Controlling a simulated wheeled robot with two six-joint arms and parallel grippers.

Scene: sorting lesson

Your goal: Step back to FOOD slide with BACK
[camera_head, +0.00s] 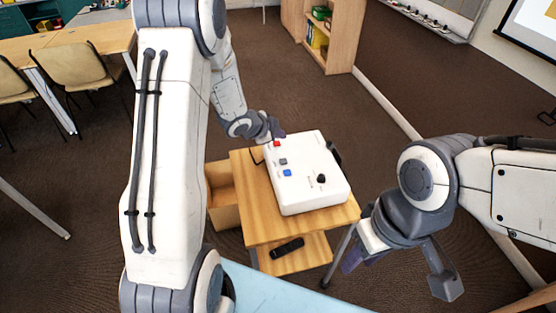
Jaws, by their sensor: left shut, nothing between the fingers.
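A white control box (312,187) lies on a small wooden stand. Its top has a red button (277,143), a grey button (283,161), a blue button (287,173) and a black knob (321,179). The labels beside them are too small to read. My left gripper (277,134) is shut and empty at the box's far left corner, close to the red button; I cannot tell whether it touches. My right gripper (398,270) is open and empty, right of the stand and apart from the box. A projection screen (532,30) is cut off at top right; its slide cannot be read.
The wooden stand (262,222) has a lower shelf holding a black remote (287,248). A light blue surface (275,295) lies at the front. A bookshelf (343,40) stands behind, tables and chairs (75,65) at far left. Brown floor is clear behind the box.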

